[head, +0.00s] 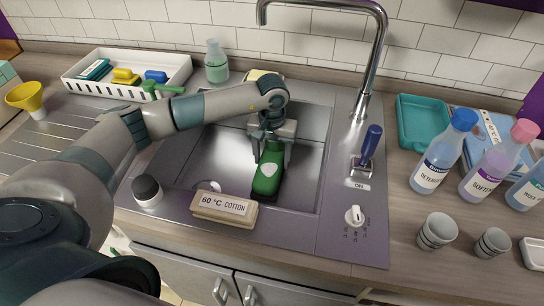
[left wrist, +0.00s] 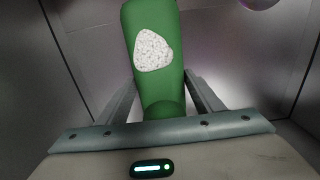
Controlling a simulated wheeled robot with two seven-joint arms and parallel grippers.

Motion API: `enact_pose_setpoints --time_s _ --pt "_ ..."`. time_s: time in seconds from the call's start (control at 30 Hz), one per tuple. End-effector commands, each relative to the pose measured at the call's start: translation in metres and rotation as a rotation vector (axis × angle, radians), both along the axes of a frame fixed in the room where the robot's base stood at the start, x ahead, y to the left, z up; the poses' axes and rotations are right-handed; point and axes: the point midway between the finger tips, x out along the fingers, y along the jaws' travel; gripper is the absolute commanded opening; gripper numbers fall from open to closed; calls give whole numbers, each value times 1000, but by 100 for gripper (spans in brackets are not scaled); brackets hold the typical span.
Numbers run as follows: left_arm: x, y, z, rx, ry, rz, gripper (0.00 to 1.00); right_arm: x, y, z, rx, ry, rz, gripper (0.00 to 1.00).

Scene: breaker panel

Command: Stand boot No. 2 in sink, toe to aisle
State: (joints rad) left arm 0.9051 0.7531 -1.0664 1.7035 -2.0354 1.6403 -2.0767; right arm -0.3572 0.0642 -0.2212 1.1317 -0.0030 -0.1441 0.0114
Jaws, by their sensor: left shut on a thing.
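A green boot (head: 268,184) with a pale patch on it is inside the sink (head: 215,150), near the middle. Its narrow upper part is between the fingers of my left gripper (head: 273,146), which is shut on it from above. The long lower part points to the front edge of the sink, the near side. In the left wrist view the boot (left wrist: 152,92) runs away from the fingers, with a white speckled patch. No number is legible on it. I cannot tell whether its sole touches the sink floor. My right gripper is out of view.
A tall faucet (head: 371,70) rises behind the sink's right side. A "60 °C COTTON" block (head: 224,209) and a dark-capped jar (head: 147,190) sit at the front rim. A blue-handled lever (head: 370,146) and a knob (head: 354,215) are on the right. Bottles and cups crowd the right counter.

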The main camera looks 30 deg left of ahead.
Motion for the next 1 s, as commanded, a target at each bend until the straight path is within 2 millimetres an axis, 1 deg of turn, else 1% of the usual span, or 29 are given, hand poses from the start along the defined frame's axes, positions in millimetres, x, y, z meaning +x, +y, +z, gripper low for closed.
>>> enact_pose_setpoints --time_s 0.3,0.33,0.4,0.53,0.87,0.93,1.0 --pt "1 0 -1 0 -2 0 14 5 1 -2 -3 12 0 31" --pt "0 0 -2 0 0 0 65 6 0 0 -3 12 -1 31" --pt "0 0 -2 0 0 0 79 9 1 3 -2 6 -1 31" --pt "0 0 -2 0 0 0 79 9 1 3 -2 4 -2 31" --pt "0 0 1 0 0 0 79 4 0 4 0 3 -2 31" --pt "1 0 5 -1 -1 0 79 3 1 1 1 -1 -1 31" --pt "1 0 12 -1 -3 0 79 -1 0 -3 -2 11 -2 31"
